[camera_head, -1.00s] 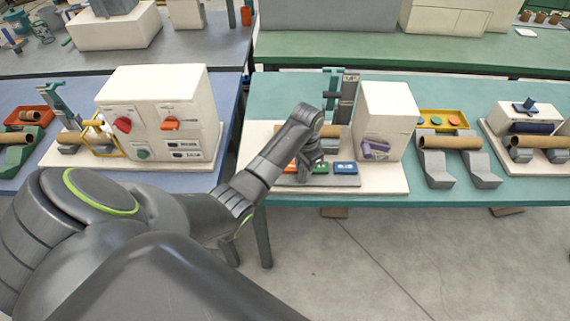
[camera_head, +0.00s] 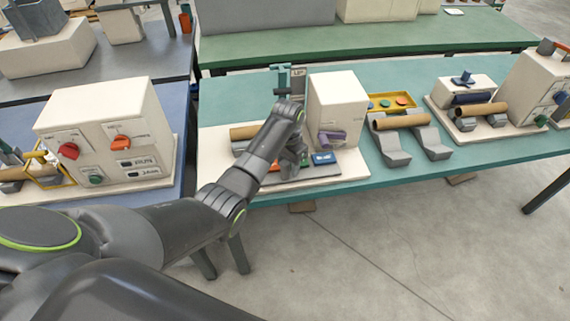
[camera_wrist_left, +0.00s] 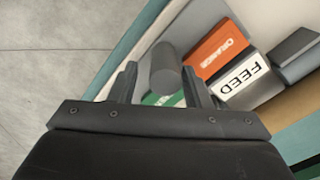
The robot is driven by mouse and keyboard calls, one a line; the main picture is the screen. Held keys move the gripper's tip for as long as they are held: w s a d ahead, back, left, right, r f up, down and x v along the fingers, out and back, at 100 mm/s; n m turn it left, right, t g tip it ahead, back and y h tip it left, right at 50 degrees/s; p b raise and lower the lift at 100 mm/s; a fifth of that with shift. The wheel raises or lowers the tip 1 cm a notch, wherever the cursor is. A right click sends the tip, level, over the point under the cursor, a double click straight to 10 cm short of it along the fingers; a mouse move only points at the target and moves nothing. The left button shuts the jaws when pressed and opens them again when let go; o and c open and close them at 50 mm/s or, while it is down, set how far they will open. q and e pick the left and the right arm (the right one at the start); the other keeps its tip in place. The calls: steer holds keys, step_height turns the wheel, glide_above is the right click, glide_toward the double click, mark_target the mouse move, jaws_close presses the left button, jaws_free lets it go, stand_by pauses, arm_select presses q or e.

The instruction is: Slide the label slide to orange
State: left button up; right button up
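In the wrist view, a grey cylindrical knob (camera_wrist_left: 166,72) stands between the two fingertips of my left gripper (camera_wrist_left: 160,78). The fingers are apart, with a visible gap on the knob's left side; contact on the right side cannot be told. An orange block marked ORANGE (camera_wrist_left: 218,50) lies just right of the knob, and a green surface (camera_wrist_left: 160,98) shows partly behind the fingers. In the head view my left gripper (camera_head: 292,166) is low over the row of colour blocks, between the orange block (camera_head: 272,166) and the blue block (camera_head: 323,158). The gripper hides what is between them. My right gripper is out of view.
A block marked FEED (camera_wrist_left: 241,77) lies close to the right finger. A white box (camera_head: 338,100) with a purple lever (camera_head: 331,138) stands behind the blocks. A cardboard tube (camera_head: 246,132) lies left of my forearm. The floor in front is clear.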

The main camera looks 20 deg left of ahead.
arm_select(q)
steer(key=shift+s+a, duration=0.1)
steer(key=shift+a, duration=0.05)
step_height(320, 180, up, 8)
steer(key=shift+f+b, duration=0.15)
steer(key=shift+b, duration=0.3)
steer(key=shift+r+p, duration=3.7)
steer(key=shift+r, duration=1.1)
